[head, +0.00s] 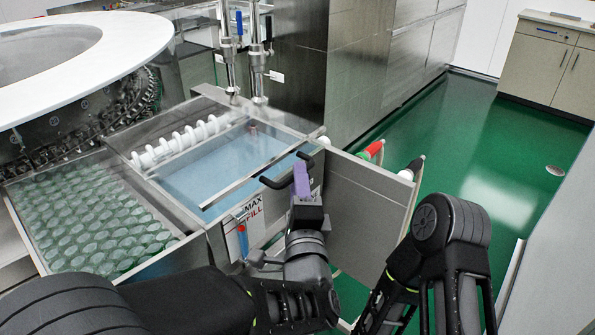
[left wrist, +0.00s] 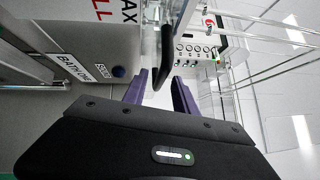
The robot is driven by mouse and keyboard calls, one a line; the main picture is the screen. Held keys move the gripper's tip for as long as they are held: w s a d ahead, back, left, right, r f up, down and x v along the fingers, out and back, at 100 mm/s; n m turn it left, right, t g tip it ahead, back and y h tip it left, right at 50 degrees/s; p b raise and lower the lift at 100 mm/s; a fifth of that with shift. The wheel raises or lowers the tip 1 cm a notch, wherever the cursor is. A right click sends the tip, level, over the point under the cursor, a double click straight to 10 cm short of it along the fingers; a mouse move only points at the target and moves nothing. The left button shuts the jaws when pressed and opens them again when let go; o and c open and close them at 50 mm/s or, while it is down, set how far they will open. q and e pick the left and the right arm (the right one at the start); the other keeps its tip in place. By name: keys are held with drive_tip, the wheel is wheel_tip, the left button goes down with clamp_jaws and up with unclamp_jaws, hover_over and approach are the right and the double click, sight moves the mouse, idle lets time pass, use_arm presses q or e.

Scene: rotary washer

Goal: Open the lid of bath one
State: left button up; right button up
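Bath one (head: 190,180) shows in the head view as a steel tank with blue liquid under a flat, see-through lid with a metal edge (head: 250,178). A black bar handle (head: 285,173) sticks out at the front edge of the lid. My left gripper (head: 301,176) has purple fingers and is at the right end of this handle. In the left wrist view my left gripper (left wrist: 158,88) has its fingers apart, with the black handle (left wrist: 167,55) at the gap. I cannot tell whether they touch. My right gripper is out of view.
Rows of clear green glass pieces (head: 95,220) fill the compartment to the left. A steel side panel (head: 365,205) stands right of the gripper. Green floor is open farther right.

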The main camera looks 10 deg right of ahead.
use_arm(q)
drive_tip(key=shift+w+d+r, duration=0.1)
drive_tip(key=shift+w+r, duration=0.05)
drive_tip(key=shift+w, duration=1.1)
clamp_jaws()
idle(0.5)
